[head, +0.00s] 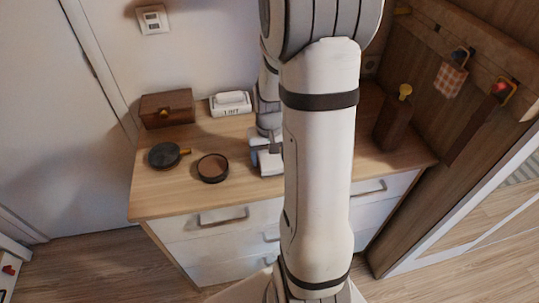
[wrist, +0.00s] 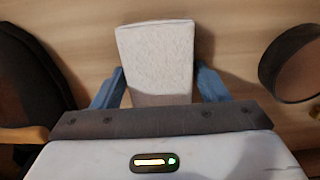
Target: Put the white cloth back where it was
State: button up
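The white cloth (wrist: 155,55) shows in the wrist view as a pale, textured, folded-looking piece between the two blue fingers of my gripper (wrist: 160,85). Both fingers lie against its sides, so my gripper appears shut on it. In the head view my gripper (head: 268,157) is low over the wooden dresser top (head: 240,195), right of a round dark dish (head: 213,168). My arm hides part of the gripper there. I cannot tell whether the cloth touches the dresser top.
A white box marked LINT (head: 230,106) and a brown wooden box (head: 167,109) stand at the back left. A dark round item with a handle (head: 164,155) lies at left. A tall dark wooden block (head: 393,123) stands at right. A checked cloth (head: 451,79) hangs from a hook.

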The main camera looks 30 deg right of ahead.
jog(key=o, duration=0.3)
notch_tip(320, 180, up, 12)
jog(key=s+a+r+n+t, duration=0.2)
jog(key=s+a+r+n, duration=0.1)
jog(key=s+a, duration=0.9)
jog(key=shift+r+t, duration=0.4)
jog(key=shift+r, duration=0.5)
